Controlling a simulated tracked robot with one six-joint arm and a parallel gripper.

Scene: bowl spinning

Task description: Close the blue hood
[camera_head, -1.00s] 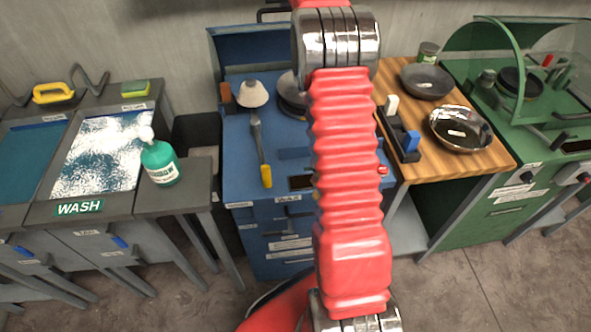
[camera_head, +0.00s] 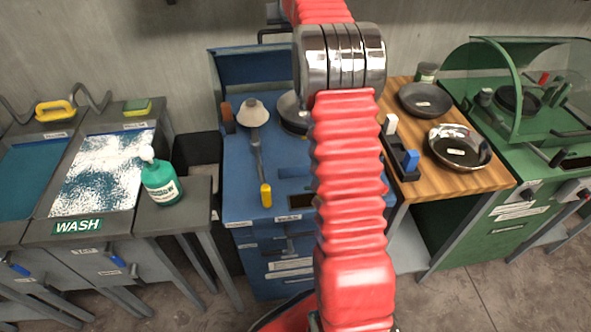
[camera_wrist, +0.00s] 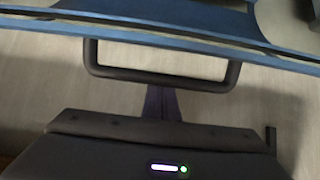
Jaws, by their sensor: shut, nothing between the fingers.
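The blue hood (camera_head: 250,69) stands raised at the back of the blue workstation (camera_head: 236,170), against the wall. Its dark handle (camera_head: 272,31) rises above its top edge. In the wrist view the handle (camera_wrist: 160,78) is a dark bar across the middle, joined to the blue hood edge (camera_wrist: 160,38) above it. My gripper (camera_wrist: 162,103) shows low in the wrist view, shut and empty, its narrow fingers close to the handle bar. I cannot tell whether they touch it. In the head view my red arm reaches to the back and hides part of the workstation and hood.
A green bottle (camera_head: 160,182) stands on the wash station at left. Pans (camera_head: 424,100) sit on the wooden table (camera_head: 478,180) at right, beside a green station with a clear cover (camera_head: 490,85).

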